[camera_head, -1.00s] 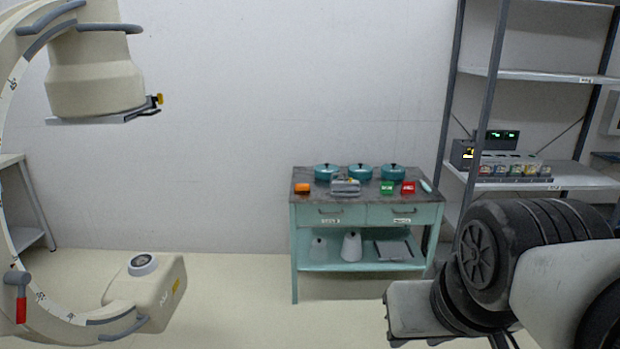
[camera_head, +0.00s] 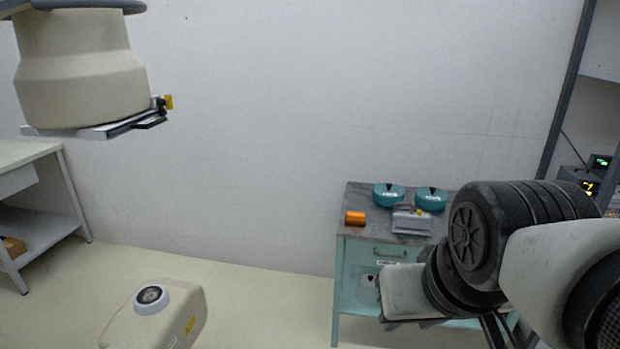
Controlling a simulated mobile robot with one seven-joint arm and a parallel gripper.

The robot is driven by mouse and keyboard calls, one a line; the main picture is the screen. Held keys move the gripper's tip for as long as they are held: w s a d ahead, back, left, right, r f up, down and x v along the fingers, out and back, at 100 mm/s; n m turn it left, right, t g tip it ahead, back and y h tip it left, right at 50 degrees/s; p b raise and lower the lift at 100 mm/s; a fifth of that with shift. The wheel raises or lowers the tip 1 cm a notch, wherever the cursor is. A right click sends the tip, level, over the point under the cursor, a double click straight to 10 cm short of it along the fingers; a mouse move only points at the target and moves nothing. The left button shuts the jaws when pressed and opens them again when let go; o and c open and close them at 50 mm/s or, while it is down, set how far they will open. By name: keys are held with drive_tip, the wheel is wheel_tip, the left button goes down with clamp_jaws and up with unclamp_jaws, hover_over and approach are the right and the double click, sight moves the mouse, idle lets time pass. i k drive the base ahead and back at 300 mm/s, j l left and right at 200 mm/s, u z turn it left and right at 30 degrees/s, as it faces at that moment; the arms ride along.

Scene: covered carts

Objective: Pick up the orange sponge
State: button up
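The orange sponge (camera_head: 355,218) lies on the left end of the dark top of the teal cart (camera_head: 361,200), near its front left corner. Nothing touches it. My arm shows at the right of the picture and covers the right part of the cart. I cannot make out gripper fingers, so my gripper is not seen, nor whether anything is held.
A grey metal box (camera_head: 411,221) sits right of the sponge, with teal lidded pots (camera_head: 389,194) behind. A beige machine head (camera_head: 82,75) hangs at the upper left, and its lower unit (camera_head: 160,316) stands on the floor. Open floor (camera_head: 265,290) lies between that unit and the cart.

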sight(351, 218)
drive_tip(key=i+j, duration=0.1)
drive_tip(key=i, duration=0.4)
drive_tip(key=i+j, duration=0.15)
drive_tip(key=i, duration=0.3)
drive_tip(key=i+j, duration=0.1)
drive_tip(key=i, duration=0.4)
drive_tip(key=i+j+z, duration=0.15)
drive_tip(key=i+z, duration=0.2)
drive_tip(key=i+j+z, duration=0.65)
drive_tip(key=i, duration=0.05)
